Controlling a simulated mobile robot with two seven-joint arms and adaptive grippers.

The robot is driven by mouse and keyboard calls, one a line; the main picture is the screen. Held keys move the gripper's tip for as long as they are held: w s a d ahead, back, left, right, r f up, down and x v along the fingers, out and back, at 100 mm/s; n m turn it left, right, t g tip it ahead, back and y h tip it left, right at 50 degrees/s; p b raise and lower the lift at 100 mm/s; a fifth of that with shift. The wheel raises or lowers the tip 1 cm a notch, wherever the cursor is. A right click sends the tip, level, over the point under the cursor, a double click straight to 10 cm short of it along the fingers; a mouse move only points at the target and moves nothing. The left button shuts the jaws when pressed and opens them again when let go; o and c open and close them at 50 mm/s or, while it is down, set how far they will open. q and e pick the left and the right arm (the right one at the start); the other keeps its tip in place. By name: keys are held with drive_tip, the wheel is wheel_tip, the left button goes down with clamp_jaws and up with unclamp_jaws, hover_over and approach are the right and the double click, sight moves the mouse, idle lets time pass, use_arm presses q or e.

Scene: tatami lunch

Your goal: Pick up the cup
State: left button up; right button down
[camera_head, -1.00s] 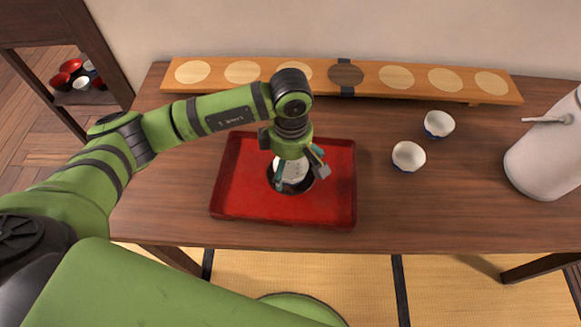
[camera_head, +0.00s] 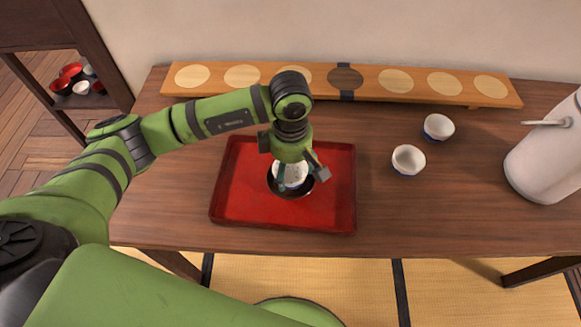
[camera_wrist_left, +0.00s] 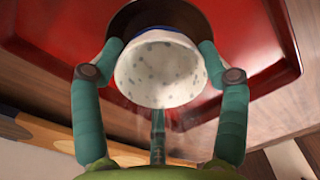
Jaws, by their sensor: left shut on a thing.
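The cup (camera_head: 291,174), white with grey dots and a blue edge at its foot, is at the dark round saucer (camera_head: 292,193) on the red tray (camera_head: 240,205). My left gripper (camera_head: 299,174) comes down over it from above and is shut on it. In the left wrist view the cup (camera_wrist_left: 158,75) sits between the two teal fingers of my left gripper (camera_wrist_left: 158,55), one on each side. I cannot tell whether the cup's foot touches the saucer. My right gripper is not in view.
Two more white cups with blue outsides (camera_head: 408,159) (camera_head: 438,127) stand right of the tray. A large pale pitcher (camera_head: 545,165) stands at the far right. A long wooden board with round spots (camera_head: 430,93) lies along the back. The tabletop left of the tray is clear.

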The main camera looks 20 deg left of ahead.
sight(291, 177)
use_arm(q)
drive_tip(key=shift+w+r, duration=0.1)
drive_tip(key=shift+r, duration=0.5)
wheel_tip(291, 177, up, 3)
drive_tip(key=shift+f+b, duration=0.2)
drive_tip(key=shift+b, duration=0.3)
drive_tip(key=w+d+r+b, duration=0.1)
drive_tip(key=w+d+r, duration=0.1)
drive_tip(key=d, duration=0.3)
drive_tip(key=w+d+r+b, duration=0.1)
drive_tip(key=w+d+r, duration=0.1)
drive_tip(key=d+r, duration=0.2)
drive_tip(key=shift+w+d+r+b, duration=0.25)
drive_tip(key=shift+d+r+b, duration=0.15)
drive_tip(key=shift+d, duration=0.4)
